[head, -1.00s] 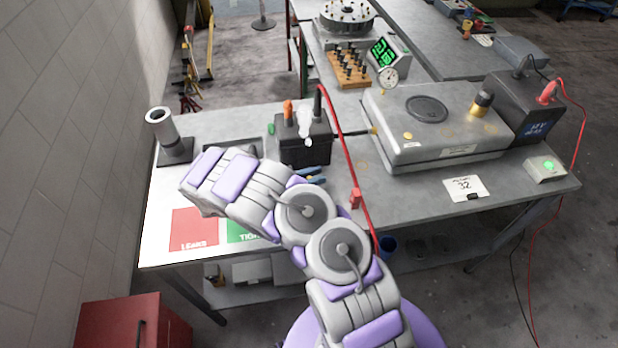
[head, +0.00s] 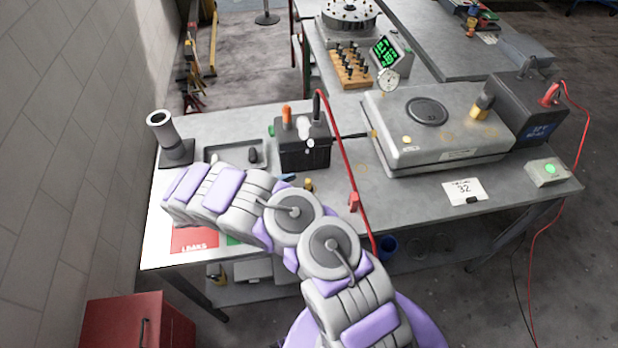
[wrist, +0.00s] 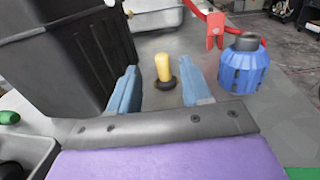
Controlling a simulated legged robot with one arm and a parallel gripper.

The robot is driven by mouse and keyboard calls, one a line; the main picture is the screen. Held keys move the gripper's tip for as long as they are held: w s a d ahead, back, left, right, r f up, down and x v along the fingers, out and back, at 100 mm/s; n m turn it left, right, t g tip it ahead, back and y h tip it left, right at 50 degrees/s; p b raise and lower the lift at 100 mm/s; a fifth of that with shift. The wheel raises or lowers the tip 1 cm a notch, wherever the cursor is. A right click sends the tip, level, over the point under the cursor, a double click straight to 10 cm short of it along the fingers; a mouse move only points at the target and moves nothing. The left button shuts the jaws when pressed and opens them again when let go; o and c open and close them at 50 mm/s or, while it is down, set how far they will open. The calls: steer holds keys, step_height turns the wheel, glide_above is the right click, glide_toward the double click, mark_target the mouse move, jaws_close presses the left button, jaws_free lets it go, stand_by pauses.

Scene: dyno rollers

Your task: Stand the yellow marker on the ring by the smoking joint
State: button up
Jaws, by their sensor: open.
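The yellow marker (wrist: 162,68) stands upright on a dark round base on the bench in the wrist view. It shows small in the head view (head: 308,186), just right of my arm. My gripper (wrist: 160,82) is open, its two light-blue fingers either side of the marker with gaps; I see no contact. In the head view my arm hides most of the gripper. White smoke (head: 306,131) rises at the front of the black box (head: 305,156), which has an orange and a black post. A faint yellow ring (head: 362,168) lies on the bench right of that box.
The black box (wrist: 65,55) stands close left of my fingers. A blue ribbed object (wrist: 243,68) stands close right, near a red clip (wrist: 214,30) on the red hose (head: 338,140). A grey tray (head: 262,147) and large grey case (head: 430,130) flank the work area.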

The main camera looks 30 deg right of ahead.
steer(key=a, duration=0.4)
steer(key=shift+w, duration=0.15)
steer(key=shift+w+r, duration=0.1)
steer(key=shift+r, duration=0.05)
steer(key=s+d+r+m+g+y, duration=0.3)
steer(key=s+d+r+m, duration=0.25)
steer(key=r, duration=0.45)
steer(key=s+d+r+m+g+y, duration=0.2)
steer(key=s+d+r+m+y, duration=0.3)
steer(key=r, duration=0.4)
steer(key=s+a+r+m+t+y, duration=0.2)
steer(key=s+a+y, duration=0.3)
steer(key=s, duration=0.6)
steer(key=s+a+r+m+t+y, duration=0.2)
steer(key=s+a, duration=0.5)
steer(key=s, duration=0.5)
steer(key=m+t+y, duration=0.1)
steer(key=m+y, duration=0.1)
steer(key=shift+s+a+r+y+p, duration=0.15)
steer(key=shift+a+r+y+p, duration=0.15)
steer(key=shift+a+r+y, duration=0.1)
steer(key=shift+c, duration=0.5)
steer(key=shift+d, duration=0.1)
